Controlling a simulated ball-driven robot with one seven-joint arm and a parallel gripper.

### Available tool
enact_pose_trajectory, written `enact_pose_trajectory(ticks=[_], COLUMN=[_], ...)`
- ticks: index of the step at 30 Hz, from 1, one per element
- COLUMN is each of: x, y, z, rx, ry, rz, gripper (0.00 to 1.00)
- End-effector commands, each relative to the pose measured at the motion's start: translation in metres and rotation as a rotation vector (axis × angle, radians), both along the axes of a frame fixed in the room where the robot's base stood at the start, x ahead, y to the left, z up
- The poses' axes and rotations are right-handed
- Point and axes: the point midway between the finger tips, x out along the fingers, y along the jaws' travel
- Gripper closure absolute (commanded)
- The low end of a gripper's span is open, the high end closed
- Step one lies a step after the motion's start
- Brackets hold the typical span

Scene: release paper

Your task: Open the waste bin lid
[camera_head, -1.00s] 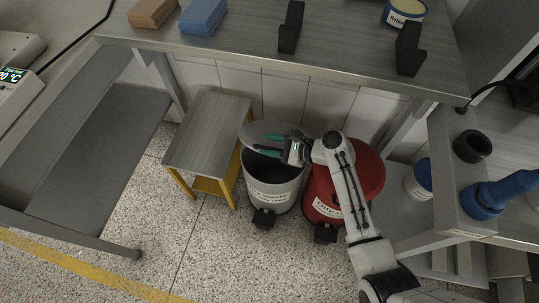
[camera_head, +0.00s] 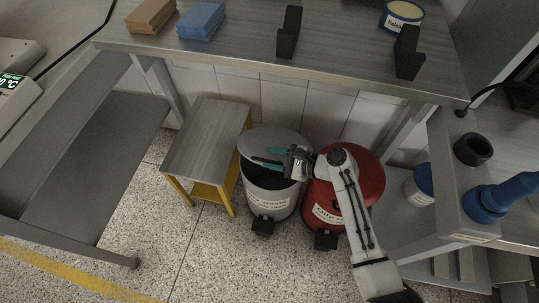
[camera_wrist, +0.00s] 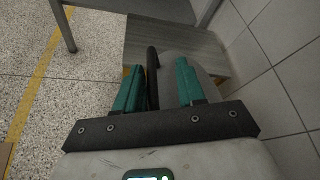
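The grey waste bin (camera_head: 272,205) stands on the floor between a small bench and a red bin. Its grey lid (camera_head: 270,138) is tilted up at the back, and the dark inside shows below it. My gripper (camera_head: 266,157) reaches in from the right, with its teal fingers at the gap between lid and rim. In the wrist view the fingers (camera_wrist: 158,88) are apart, and the lid's grey face (camera_wrist: 168,66) and dark curved edge show between and behind them. I cannot tell whether a finger touches the lid. The bin's black pedal (camera_head: 262,226) is at its front.
The red bin (camera_head: 368,170) stands close on the right, partly behind my arm. The small bench (camera_head: 208,140) with yellow legs is on the left. A metal table (camera_head: 240,60) overhangs behind. The speckled floor (camera_head: 210,260) in front is clear.

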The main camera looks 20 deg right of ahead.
Motion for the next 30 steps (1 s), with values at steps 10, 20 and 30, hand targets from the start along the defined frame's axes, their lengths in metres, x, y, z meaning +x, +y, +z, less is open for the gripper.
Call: enact_pose_trajectory(ticks=[10,20,30], x=[-0.015,-0.03,-0.044], y=[-0.016,-0.029,-0.042], z=[0.01,0.016,0.024], rx=[-0.002,-0.001,-0.001], ry=[0.0,0.0,0.001], rz=[-0.004,-0.004,0.0], gripper=[0.62,0.62,0.62])
